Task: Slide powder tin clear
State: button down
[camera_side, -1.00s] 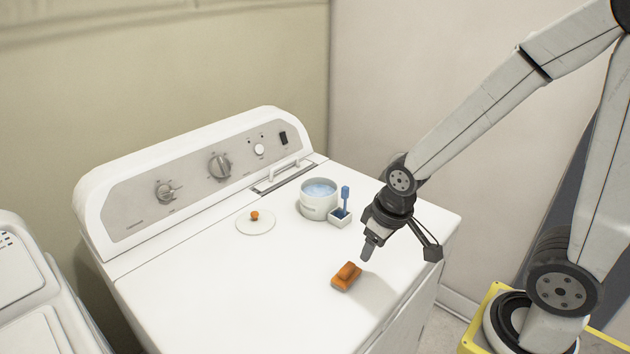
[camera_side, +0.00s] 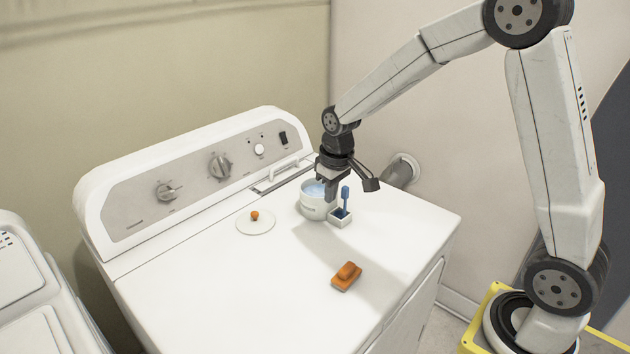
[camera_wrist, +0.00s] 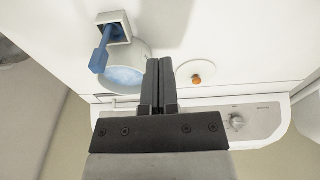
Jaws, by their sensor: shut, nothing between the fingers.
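The powder tin (camera_side: 314,207) is a round white tub of light blue powder on the washer top, near the back right below the control panel. It also shows in the wrist view (camera_wrist: 127,80), partly hidden by my fingers. A small white holder (camera_side: 340,219) with a blue scoop (camera_side: 346,196) stands close to its right side; whether they touch is unclear. My gripper (camera_side: 331,200) points down at the tin, its fingertips in front of the tin's right part. The fingers are shut and empty; I cannot tell whether they touch the tin. The fingers show in the wrist view (camera_wrist: 160,64).
A round white lid (camera_side: 256,225) with an orange knob lies left of the tin. An orange brush-like block (camera_side: 347,276) lies near the washer's front edge. The control panel (camera_side: 200,170) rises behind. The washer top's left and middle front (camera_side: 220,290) is clear.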

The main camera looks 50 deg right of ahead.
jog(key=g, duration=0.1)
send_near(317, 194)
jog(key=s+a+r, duration=0.2)
jog(key=r, duration=0.1)
jog(key=shift+s+a, duration=0.1)
jog(key=shift+a, duration=0.25)
jog(key=shift+f, duration=0.2)
notch_tip(317, 194, down, 10)
jog(key=shift+r, duration=0.1)
jog(key=shift+s, duration=2)
jog(key=s, duration=1.8)
jog(key=shift+w, duration=0.25)
